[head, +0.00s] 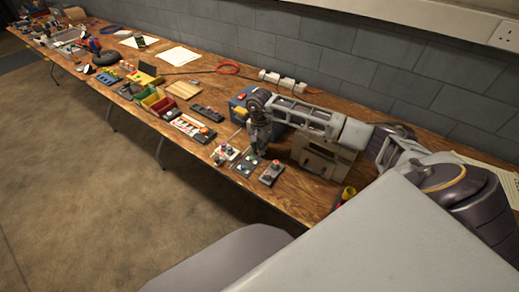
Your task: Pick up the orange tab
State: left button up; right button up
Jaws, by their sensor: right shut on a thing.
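My right gripper (258,152) points down over the near part of the wooden workbench. It is shut, just above a small dark control box (247,166). What it grips, seemingly the orange tab, is hidden by the fingers and too small to make out. I cannot tell whether it touches the box. No orange tab shows clearly anywhere else nearby. My left gripper is not in view.
Small boxes with knobs stand on either side, one to the left (224,155) and one to the right (270,173). A blue case (238,106) stands behind. Bins, tools and papers crowd the workbench (310,203) further left. A block wall runs along the back.

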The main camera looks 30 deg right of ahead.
jog(key=shift+r, duration=0.1)
jog(key=shift+r, duration=0.6)
notch_tip(320, 180, up, 7)
jog(key=shift+f, duration=0.1)
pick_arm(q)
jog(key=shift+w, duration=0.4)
pick_arm(e)
jog(key=shift+r, duration=0.9)
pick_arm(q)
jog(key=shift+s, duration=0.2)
